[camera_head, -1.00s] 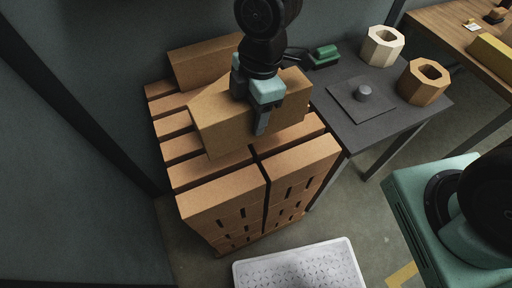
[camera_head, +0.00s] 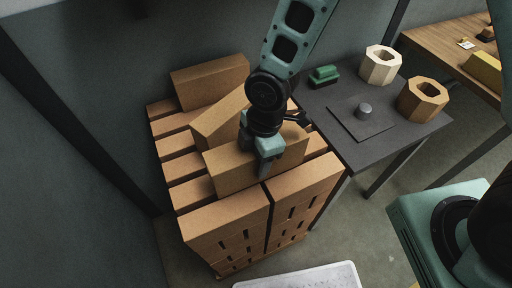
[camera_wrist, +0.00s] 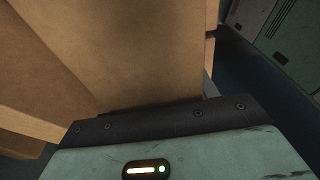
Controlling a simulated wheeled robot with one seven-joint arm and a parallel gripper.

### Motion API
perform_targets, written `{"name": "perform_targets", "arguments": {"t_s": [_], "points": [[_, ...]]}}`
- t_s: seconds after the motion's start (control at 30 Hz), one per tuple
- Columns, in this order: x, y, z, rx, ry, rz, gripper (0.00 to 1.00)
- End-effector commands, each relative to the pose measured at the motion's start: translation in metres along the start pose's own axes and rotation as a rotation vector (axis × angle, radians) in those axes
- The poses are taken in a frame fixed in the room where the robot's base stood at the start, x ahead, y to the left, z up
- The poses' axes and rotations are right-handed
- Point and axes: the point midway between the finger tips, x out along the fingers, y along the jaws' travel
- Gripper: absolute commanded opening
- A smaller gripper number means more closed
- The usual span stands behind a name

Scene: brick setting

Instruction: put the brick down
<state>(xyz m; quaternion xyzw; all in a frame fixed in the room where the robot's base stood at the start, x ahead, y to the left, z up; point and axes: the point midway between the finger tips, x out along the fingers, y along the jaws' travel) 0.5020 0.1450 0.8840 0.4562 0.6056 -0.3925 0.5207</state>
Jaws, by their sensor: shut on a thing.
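My gripper (camera_head: 264,158) is shut on a tan brick (camera_head: 232,172), its fingers across the brick's middle. The held brick lies crosswise over the front part of a stack of tan bricks (camera_head: 225,212). Its underside is hidden, so I cannot tell whether it touches the stack. Behind it another brick (camera_head: 216,120) lies at an angle on top, partly covered by my arm. A further brick (camera_head: 212,82) lies at the back of the stack. In the wrist view a brick face (camera_wrist: 150,50) fills the middle, close to my gripper.
A dark table (camera_head: 412,128) right of the stack bears a green object (camera_head: 324,75), a plate with a knob (camera_head: 362,112), a cream ring block (camera_head: 380,66) and a brown one (camera_head: 421,98). A white perforated panel (camera_head: 300,277) is at the bottom. A wall stands left.

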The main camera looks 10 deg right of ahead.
Motion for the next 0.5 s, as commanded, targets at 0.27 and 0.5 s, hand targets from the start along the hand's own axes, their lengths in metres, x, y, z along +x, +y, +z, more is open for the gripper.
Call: {"name": "perform_targets", "arguments": {"t_s": [0.27, 0.5], "points": [[0.0080, 0.0009, 0.0008, -0.001, 0.001, 0.004, 0.00], [0.0121, 0.0000, 0.0019, -0.001, 0.000, 0.001, 0.64]]}}
